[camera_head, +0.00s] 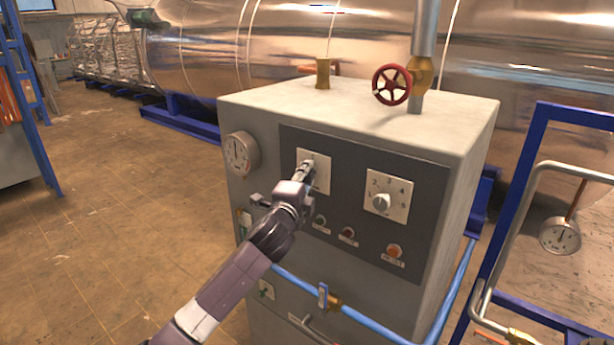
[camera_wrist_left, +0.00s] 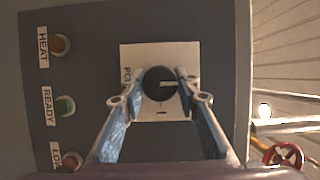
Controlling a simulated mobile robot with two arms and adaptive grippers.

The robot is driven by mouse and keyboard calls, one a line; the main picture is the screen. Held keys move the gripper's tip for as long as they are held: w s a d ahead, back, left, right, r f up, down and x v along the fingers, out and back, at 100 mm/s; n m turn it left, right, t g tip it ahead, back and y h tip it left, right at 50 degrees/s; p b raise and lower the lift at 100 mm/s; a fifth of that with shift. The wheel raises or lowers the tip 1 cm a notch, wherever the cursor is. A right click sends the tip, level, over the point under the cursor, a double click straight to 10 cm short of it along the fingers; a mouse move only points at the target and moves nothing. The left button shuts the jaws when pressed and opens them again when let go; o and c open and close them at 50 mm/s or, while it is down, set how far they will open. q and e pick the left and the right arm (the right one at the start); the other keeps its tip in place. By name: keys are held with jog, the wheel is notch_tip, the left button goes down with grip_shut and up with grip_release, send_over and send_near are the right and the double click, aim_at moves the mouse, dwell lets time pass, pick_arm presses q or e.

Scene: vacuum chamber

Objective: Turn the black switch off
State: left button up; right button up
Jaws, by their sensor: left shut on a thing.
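The black switch (camera_wrist_left: 159,84) is a round knob with a pale pointer line, on a white plate (camera_wrist_left: 128,55) in the left wrist view. In the head view the plate (camera_head: 323,178) shows on the dark panel, with the knob mostly hidden behind my gripper. My left gripper (camera_head: 308,168) reaches the knob from the front. In the left wrist view its two fingertips (camera_wrist_left: 160,88) are on either side of the knob, shut on it. The pointer line points right in that view. My right gripper is not in view.
A numbered white dial (camera_head: 381,202) sits right of the switch. Small buttons, including a red-orange one (camera_head: 394,251), lie below. A gauge (camera_head: 241,153) is at the cabinet's left. A red valve wheel (camera_head: 391,85) stands on top. A blue pipe (camera_head: 375,322) crosses the cabinet's lower front.

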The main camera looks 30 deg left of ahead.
pick_arm(q)
jog(key=o, duration=1.1)
jog(key=v, duration=1.2)
